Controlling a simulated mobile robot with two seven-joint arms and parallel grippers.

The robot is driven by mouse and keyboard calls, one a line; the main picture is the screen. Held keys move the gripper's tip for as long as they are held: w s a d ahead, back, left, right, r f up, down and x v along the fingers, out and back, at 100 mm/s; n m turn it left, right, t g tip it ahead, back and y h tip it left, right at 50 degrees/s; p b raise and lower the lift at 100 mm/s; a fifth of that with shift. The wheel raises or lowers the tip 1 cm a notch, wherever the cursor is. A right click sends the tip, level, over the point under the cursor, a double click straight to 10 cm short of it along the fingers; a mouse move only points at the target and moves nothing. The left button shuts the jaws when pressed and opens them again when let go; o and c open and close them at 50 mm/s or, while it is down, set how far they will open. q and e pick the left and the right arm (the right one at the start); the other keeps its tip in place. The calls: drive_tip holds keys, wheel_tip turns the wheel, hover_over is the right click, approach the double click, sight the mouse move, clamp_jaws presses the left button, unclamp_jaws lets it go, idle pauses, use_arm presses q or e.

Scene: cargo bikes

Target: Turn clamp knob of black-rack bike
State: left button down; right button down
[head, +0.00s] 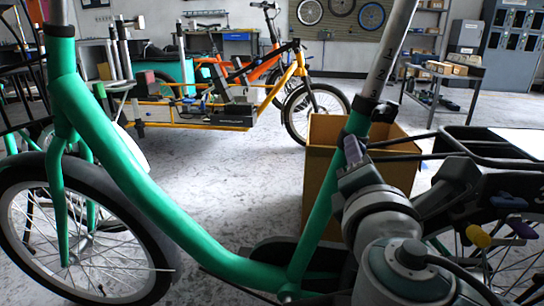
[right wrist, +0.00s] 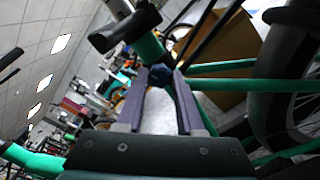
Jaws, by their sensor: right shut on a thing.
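The green bike frame (head: 150,195) crosses the front of the head view. Its silver seat post (head: 390,60) carries number marks. A black clamp collar (head: 360,112) with a black part sticking out sits where the post enters the green seat tube (head: 325,205). My right gripper (head: 352,155) is at the tube just below the collar. In the right wrist view its two fingers are shut on a dark blue knob (right wrist: 160,75) beside the green tube (right wrist: 150,47). In the head view the gripper hides the knob. A black rack (head: 475,145) is at the right. My left gripper is out of view.
A cardboard box (head: 318,150) stands right behind the seat tube. An orange and yellow cargo bike (head: 230,95) is further back. A cart (head: 440,85) with boxes stands at the back right. Yellow (head: 478,236) and purple (head: 510,201) parts are near the rack.

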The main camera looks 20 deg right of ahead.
drive_tip(key=shift+m, duration=0.5)
drive_tip(key=c, duration=0.5)
unclamp_jaws()
drive_tip(key=shift+c, duration=0.2)
drive_tip(key=p+v, duration=0.2)
drive_tip(key=v, duration=0.8)
